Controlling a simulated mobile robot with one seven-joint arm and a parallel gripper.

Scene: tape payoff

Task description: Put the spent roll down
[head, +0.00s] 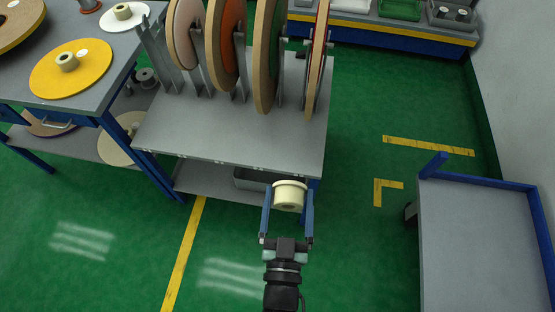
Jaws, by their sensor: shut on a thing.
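My gripper (288,216) is in the lower middle of the head view. Its two blue fingers are shut on a small cream-coloured roll (290,187), one finger at each side. The roll has a hole in its near face. I hold it in front of the near right corner of a grey rack table (240,143), over or just past its edge. I cannot tell the exact height of the roll over the table's lower shelf or the floor.
Several large reels, including an orange one (226,50), stand upright in the rack. A grey bin (252,180) sits on the lower shelf. A yellow disc (70,72) lies on the left table. A blue-edged grey cart (480,240) stands at right. Green floor between is clear.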

